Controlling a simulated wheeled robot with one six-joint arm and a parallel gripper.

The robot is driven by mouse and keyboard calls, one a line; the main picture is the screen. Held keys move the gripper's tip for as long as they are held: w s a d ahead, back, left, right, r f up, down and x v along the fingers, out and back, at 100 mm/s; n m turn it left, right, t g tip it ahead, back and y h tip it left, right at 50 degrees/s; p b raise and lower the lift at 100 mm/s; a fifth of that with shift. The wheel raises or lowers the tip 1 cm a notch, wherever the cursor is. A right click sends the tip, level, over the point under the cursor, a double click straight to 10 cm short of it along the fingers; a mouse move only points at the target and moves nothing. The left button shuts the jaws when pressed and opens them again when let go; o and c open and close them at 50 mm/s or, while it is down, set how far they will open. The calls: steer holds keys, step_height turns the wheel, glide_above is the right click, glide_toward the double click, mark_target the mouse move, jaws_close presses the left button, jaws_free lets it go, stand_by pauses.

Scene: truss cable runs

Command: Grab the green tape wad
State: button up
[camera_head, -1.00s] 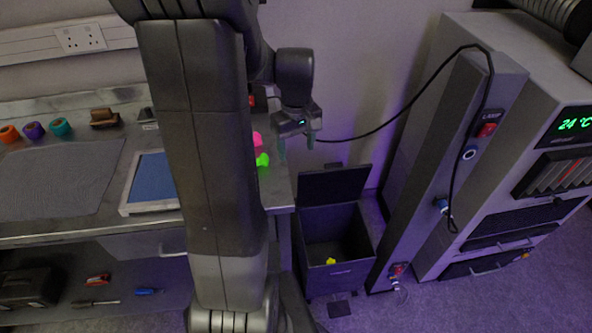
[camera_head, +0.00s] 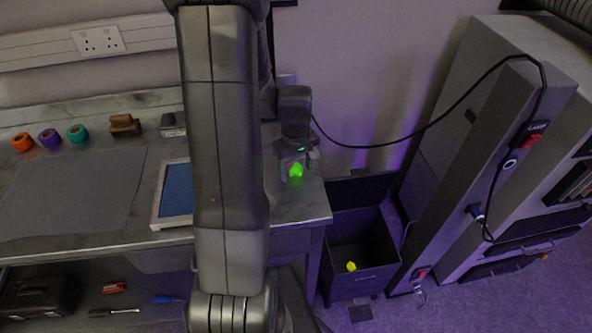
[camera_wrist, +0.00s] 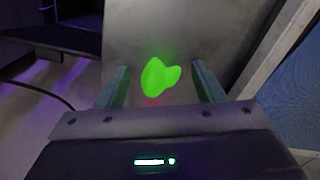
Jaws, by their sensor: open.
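The green tape wad (camera_head: 296,170) is a bright green lump on the right end of the workbench (camera_head: 312,205). In the wrist view the wad (camera_wrist: 160,77) lies between and just beyond the two fingertips. My gripper (camera_head: 297,172) is over it at the bench's right end, and its fingers also show in the wrist view (camera_wrist: 160,85). The fingers are spread, one on each side of the wad, with clear gaps and nothing held. A faint reddish patch shows below the wad in the wrist view.
An open dark bin (camera_head: 362,250) with a yellow lump (camera_head: 351,266) inside stands right of the bench. A blue-topped tray (camera_head: 176,190) lies left of my arm. Several tape rolls line the back left. A black cable (camera_head: 420,132) runs to the grey cabinet at right.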

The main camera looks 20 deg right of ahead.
steer(key=c, duration=1.1)
steer(key=shift+o, duration=0.2)
steer(key=shift+r, duration=0.1)
